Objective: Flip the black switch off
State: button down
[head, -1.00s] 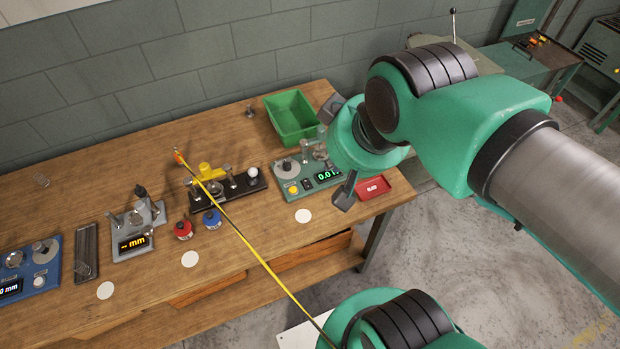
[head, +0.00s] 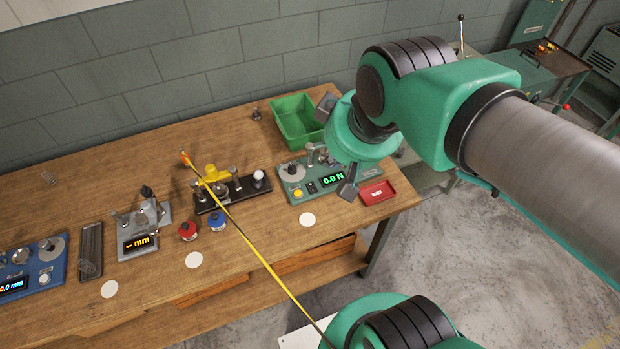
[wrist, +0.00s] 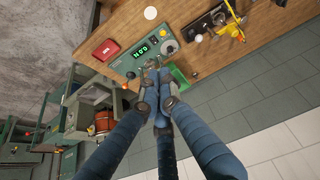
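The green tester (head: 292,194) stands at the bench's right end, with a lit green "0.0 N" display. A small black part, which looks like the black switch (head: 311,187), sits between its yellow button (head: 297,193) and the display; its position is too small to read. The tester (wrist: 124,66) also shows in the wrist view, with its display lit. My gripper's fingers (wrist: 152,65) come together in the wrist view and look shut and empty, over or near the tester's edge. Contact cannot be told. In the head view my wrist hides the fingertips.
A green bin (head: 297,120) stands behind the tester and a red tray (head: 376,192) to its right. A black fixture with a yellow part (head: 232,192), red and blue bottles, a grey gauge (head: 137,246) and a blue device lie left.

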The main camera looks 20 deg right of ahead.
jog(key=w+f+n+g, duration=0.1)
jog(key=w+f+n, duration=0.25)
jog(key=w, duration=0.35)
jog(key=n+g+p, duration=0.3)
jog(key=n, duration=1)
send_over(309, 184)
jog(key=s, duration=0.2)
notch_tip(309, 184, down, 21)
jog(key=shift+w+d, duration=0.2)
jog(key=shift+w, duration=0.05)
jog(key=f, duration=0.4)
jog(key=w+f+b, duration=0.1)
jog(key=f, duration=0.7)
jog(key=shift+w+f+b, duration=0.15)
jog(key=shift+w+b, duration=0.05)
jog(key=shift+b, duration=0.2)
jog(key=shift+w+f, duration=0.15)
jog(key=shift+f, duration=0.65)
